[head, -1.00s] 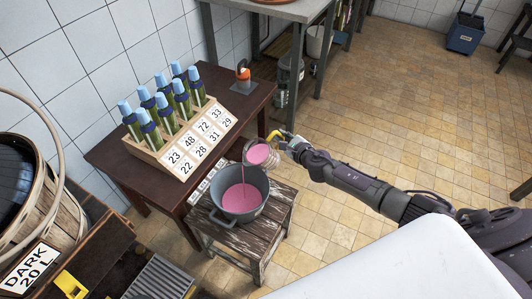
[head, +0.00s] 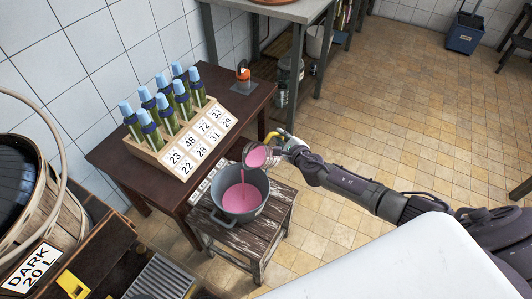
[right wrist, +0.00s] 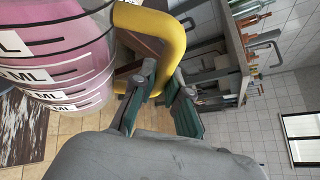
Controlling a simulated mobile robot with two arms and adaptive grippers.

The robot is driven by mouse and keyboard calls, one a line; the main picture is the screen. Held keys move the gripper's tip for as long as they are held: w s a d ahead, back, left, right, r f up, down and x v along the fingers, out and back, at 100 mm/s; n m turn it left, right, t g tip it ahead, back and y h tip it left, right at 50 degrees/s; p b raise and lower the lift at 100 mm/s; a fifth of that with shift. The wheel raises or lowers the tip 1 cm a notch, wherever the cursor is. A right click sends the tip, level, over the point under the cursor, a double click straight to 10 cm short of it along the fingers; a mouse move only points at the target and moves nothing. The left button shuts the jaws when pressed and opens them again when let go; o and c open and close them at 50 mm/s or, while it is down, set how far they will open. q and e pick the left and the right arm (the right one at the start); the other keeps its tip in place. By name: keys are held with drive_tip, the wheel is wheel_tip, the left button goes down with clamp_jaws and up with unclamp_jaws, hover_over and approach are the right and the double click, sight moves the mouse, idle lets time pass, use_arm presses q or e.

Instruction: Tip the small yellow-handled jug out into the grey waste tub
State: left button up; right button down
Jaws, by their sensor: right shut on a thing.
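The small jug (head: 257,156) is tilted over the grey tub, and a thin pink stream runs from it. In the right wrist view its clear wall with printed marks (right wrist: 60,55) shows pink liquid inside, and its yellow handle (right wrist: 165,35) is between my fingers. My right gripper (head: 284,143) is shut on that handle; it also shows in the right wrist view (right wrist: 160,95). The grey waste tub (head: 260,205) stands on a wooden stool below the jug, with pink liquid in its bottom. My left gripper is not in view.
The worn wooden stool (head: 262,238) bears the tub. Behind it a dark table (head: 120,153) holds a numbered rack (head: 183,160) of several blue-capped tubes and an orange-topped item (head: 243,77). A barrel marked DARK 20 L (head: 65,225) stands at left.

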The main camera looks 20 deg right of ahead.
drive_tip(key=shift+r, duration=0.2)
drive_tip(key=shift+a+r+n+h, duration=0.15)
drive_tip(key=shift+a+n+h, duration=0.15)
drive_tip(key=shift+n, duration=0.1)
idle(0.5)
drive_tip(key=shift+s+a+r+n+t+p, duration=0.15)
drive_tip(key=shift+a+r+n+t+p, duration=0.05)
drive_tip(key=shift+a+n+t+p, duration=0.25)
drive_tip(key=shift+d, duration=0.1)
drive_tip(key=shift+h, duration=0.3)
drive_tip(key=shift+s+a+r+n, duration=0.1)
drive_tip(key=shift+s+a+n, duration=0.05)
drive_tip(key=shift+a+n, duration=0.35)
drive_tip(key=shift+s+a+n+t+h, duration=0.2)
drive_tip(key=shift+a+n+t+h, duration=0.15)
drive_tip(key=shift+a+n, duration=0.15)
